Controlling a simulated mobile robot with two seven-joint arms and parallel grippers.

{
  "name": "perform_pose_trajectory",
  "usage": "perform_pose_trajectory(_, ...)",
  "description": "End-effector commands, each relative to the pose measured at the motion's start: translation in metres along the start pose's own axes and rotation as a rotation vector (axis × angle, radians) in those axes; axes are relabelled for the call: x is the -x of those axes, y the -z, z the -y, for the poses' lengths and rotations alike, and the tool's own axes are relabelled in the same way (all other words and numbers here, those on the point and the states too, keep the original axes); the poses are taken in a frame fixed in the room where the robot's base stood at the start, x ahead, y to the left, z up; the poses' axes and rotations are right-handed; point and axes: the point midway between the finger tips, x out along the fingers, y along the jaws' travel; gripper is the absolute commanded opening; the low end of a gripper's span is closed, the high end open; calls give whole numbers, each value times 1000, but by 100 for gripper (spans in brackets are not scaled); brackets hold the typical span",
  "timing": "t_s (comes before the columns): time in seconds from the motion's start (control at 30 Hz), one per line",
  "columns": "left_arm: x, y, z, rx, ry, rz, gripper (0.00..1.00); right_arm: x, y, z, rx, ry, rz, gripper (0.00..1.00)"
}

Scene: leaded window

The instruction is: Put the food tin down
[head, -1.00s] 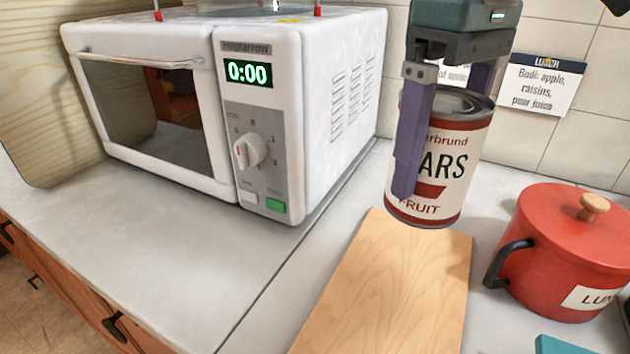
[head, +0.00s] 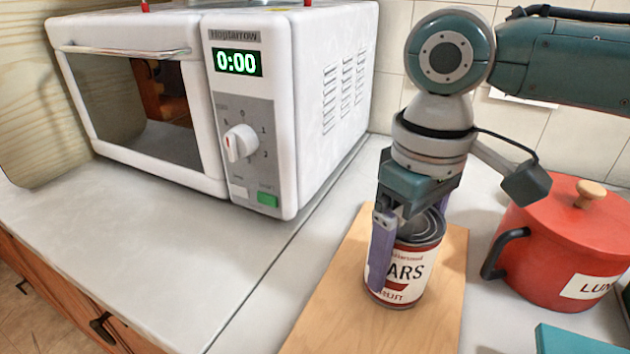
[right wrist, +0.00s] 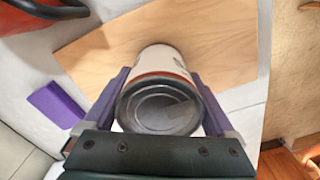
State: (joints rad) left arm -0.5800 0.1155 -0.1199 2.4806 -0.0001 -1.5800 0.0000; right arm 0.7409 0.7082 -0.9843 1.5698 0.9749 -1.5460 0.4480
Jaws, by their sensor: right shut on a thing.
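The food tin (head: 408,275) has a white and dark-red label reading "ARS" and a grey metal lid. It is upright over the wooden board (head: 330,305). Its base looks to be on the board or just above it; I cannot tell for sure. My right gripper (head: 404,262) comes from above and is shut on the tin, one purple finger on each side. In the right wrist view the tin (right wrist: 160,105) sits between both fingers, lid toward the camera. My left gripper is not in view.
A white microwave (head: 285,110) showing 0:00 stands at the left. A red pot (head: 560,245) with a black handle stands close to the right of the board. A teal object (head: 570,341) lies at the bottom right. The grey counter (head: 180,260) is clear before the microwave.

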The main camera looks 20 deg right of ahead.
Motion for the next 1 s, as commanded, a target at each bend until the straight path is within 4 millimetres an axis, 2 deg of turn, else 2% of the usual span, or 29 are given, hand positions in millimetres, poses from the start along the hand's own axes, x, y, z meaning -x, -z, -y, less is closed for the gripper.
perform_pose_trajectory(0.2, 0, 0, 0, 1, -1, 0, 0, -2, 1, 0, 0, 1, -2, 0)
perform_pose_trajectory(0.23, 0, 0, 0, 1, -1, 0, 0, -2, 0, 0, 0, 1, -1, 93)
perform_pose_trajectory(0.27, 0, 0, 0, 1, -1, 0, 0, -2, 0, 0, 0, 1, -1, 97)
perform_pose_trajectory(0.3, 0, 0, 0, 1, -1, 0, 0, -2, 0, 0, 0, 1, -1, 100)
perform_pose_trajectory(0.53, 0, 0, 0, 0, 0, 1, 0, -2, 0, 0, 0, 0, -1, 100)
perform_pose_trajectory(0.63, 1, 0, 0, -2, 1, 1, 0, 5, 1, 0, 0, 0, -2, 100)
perform_pose_trajectory(0.77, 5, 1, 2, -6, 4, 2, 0, 28, 1, 0, 1, 0, -4, 100)
perform_pose_trajectory(1.0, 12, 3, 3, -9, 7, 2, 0, 83, 2, 0, 0, 1, -6, 100)
